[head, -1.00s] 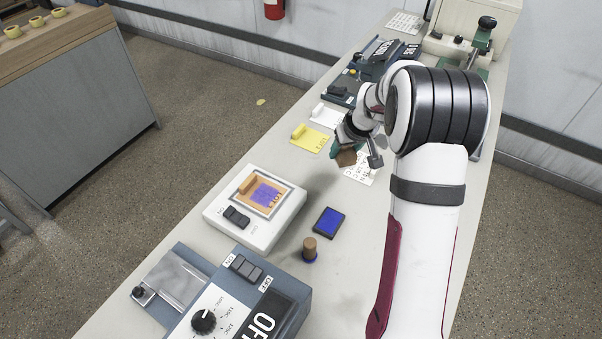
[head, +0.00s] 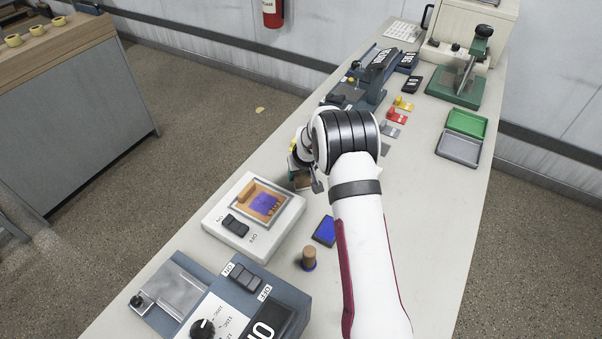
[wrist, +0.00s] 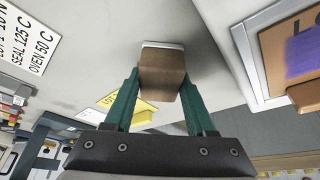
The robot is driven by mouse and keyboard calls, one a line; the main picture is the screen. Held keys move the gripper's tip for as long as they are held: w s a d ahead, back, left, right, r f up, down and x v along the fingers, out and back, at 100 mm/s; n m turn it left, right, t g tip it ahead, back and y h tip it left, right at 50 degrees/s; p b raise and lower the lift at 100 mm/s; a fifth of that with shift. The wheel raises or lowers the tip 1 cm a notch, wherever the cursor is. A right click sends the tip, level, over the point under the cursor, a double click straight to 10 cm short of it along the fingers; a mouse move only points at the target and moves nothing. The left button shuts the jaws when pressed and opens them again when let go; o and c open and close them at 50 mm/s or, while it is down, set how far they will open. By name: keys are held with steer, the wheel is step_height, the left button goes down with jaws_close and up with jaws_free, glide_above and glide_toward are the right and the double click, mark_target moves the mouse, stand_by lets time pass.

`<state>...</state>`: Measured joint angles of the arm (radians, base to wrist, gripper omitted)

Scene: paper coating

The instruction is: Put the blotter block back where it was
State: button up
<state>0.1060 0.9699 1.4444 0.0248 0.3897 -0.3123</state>
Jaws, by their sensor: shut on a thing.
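The blotter block (wrist: 162,78) is brown with a pale strip along its far end. In the wrist view it sits between the two green fingers of my gripper (wrist: 162,88), which is shut on it. In the head view the block (head: 302,181) shows below my gripper (head: 304,175), partly hidden by my wrist. It appears held above the bench, just beyond the far right corner of the white device (head: 228,242). That device carries a framed orange sheet with a purple patch (head: 266,203). The block's original spot cannot be told from these frames.
A blue ink pad (head: 325,231) and a wooden-handled stamp (head: 309,258) stand right of the white device. A yellow card (wrist: 132,106) lies on the bench. Green (head: 467,123) and grey (head: 458,149) trays are at the far right. The right bench strip is clear.

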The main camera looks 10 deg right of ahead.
steer(key=o, duration=1.3)
steer(key=shift+f, duration=0.1)
steer(key=shift+r, duration=0.4)
steer(key=v, duration=1.2)
steer(key=s+a+r+m+g, duration=0.1)
steer(key=s+a+r, duration=0.15)
steer(key=s, duration=0.45)
steer(key=s+a+r+m+g+y, duration=0.1)
steer(key=s+r, duration=0.3)
steer(key=s, duration=0.3)
steer(key=s+a+r+m+g, duration=0.1)
steer(key=s+a+r, duration=0.15)
steer(key=s, duration=0.35)
steer(key=s+m, duration=0.1)
steer(key=s, duration=0.5)
steer(key=s+a+g, duration=0.1)
steer(key=s, duration=0.5)
steer(key=s+a+m, duration=0.1)
steer(key=s, duration=0.5)
steer(key=shift+s+a+r+m+g+y, duration=0.2)
steer(key=shift+m+g+y, duration=0.1)
steer(key=shift+g+y, duration=0.1)
steer(key=shift+w, duration=0.1)
